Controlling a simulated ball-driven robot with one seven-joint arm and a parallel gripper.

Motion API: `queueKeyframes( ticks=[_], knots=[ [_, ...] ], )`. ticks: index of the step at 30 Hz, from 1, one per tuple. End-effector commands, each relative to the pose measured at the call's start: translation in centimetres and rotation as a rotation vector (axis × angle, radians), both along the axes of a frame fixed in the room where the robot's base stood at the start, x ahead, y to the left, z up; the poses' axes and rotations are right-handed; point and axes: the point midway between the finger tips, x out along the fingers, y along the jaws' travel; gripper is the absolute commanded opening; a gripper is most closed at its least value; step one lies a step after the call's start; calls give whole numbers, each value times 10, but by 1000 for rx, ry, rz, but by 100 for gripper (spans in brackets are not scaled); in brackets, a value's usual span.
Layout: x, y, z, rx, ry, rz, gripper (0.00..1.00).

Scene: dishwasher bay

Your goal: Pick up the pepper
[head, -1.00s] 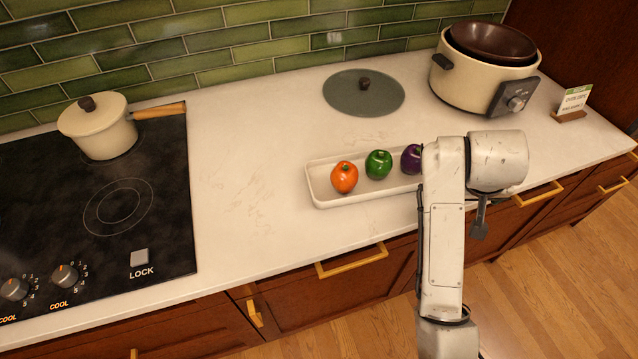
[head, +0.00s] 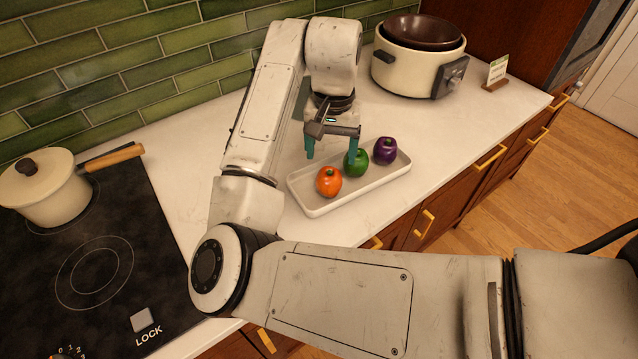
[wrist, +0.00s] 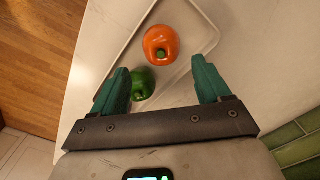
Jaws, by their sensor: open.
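Three peppers sit in a white tray (head: 318,207) on the counter: an orange pepper (head: 329,182), a green pepper (head: 357,163) and a purple pepper (head: 385,151). My gripper (head: 331,153) is open and empty above the tray, its teal fingers pointing down. In the head view, one finger partly overlaps the green pepper. In the wrist view, the orange pepper (wrist: 161,44) lies ahead of the gap between the fingertips, and the green pepper (wrist: 143,84) is partly hidden by the left finger. The purple pepper does not show there.
A cream slow cooker (head: 412,75) stands behind the tray, with a small sign (head: 496,72) to its right. A cooktop (head: 95,255) with a lidded pot (head: 45,187) is at the left. The counter between cooktop and tray is partly hidden by my arm.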

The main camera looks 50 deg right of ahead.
Motion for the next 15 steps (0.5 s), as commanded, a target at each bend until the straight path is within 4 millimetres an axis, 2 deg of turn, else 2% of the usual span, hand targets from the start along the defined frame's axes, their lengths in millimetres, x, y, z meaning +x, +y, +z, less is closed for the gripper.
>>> queueKeyframes(
  ticks=[1, 6, 15],
  knots=[
    [-1, 0, -11, -3, 5, 2, 76],
    [0, 0, -33, -3, 3, 4, 76],
    [1, 2, -55, -2, 2, 3, 76]
  ],
)
